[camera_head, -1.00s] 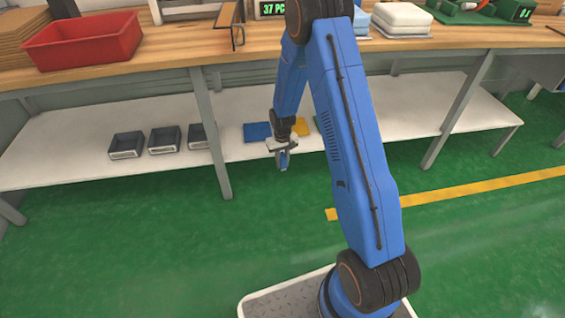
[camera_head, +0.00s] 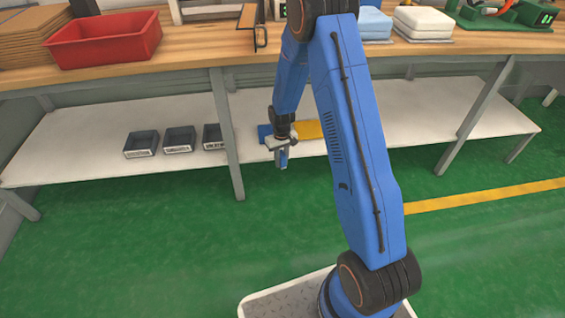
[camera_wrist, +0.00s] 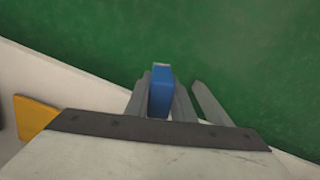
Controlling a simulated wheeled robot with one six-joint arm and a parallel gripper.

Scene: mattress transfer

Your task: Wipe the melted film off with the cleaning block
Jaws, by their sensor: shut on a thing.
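My gripper (camera_head: 282,152) hangs low in front of the bench's lower shelf, over the green floor. In the wrist view, my gripper (camera_wrist: 160,100) is shut on a small blue block (camera_wrist: 161,92), which looks like the cleaning block. The block shows only as a small blue bit at the fingertips in the head view (camera_head: 283,161). I cannot make out any melted film in either view.
A wooden workbench holds a red bin (camera_head: 105,38), a blue stack (camera_head: 375,23) and a white stack (camera_head: 423,20). The lower shelf (camera_head: 80,130) carries dark trays (camera_head: 179,139) and blue and yellow flat pieces (camera_head: 308,130). A bench leg (camera_head: 227,135) stands left of my gripper. The floor in front is clear.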

